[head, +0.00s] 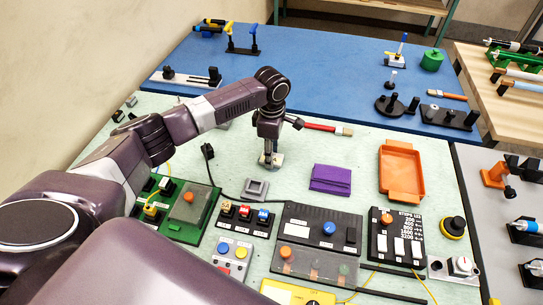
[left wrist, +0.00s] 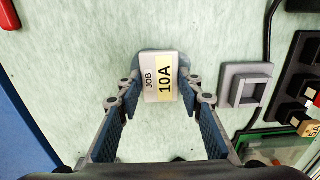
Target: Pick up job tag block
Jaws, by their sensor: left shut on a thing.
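The job tag block (left wrist: 163,77) is a small grey block with a white and yellow label reading "JOB 10A". In the head view the job tag block (head: 272,161) shows at the lower end of my left gripper (head: 269,150), over the pale green mat. In the left wrist view my left gripper (left wrist: 160,92) has its two fingers on either side of the block, shut on it. I cannot tell whether the block touches the mat. My right gripper is not in view.
A grey square holder (head: 256,188) sits just in front of the block, beside several switch boxes. A red-handled brush (head: 327,128) lies behind to the right. A purple cloth (head: 331,179) and an orange tray (head: 402,172) lie to the right.

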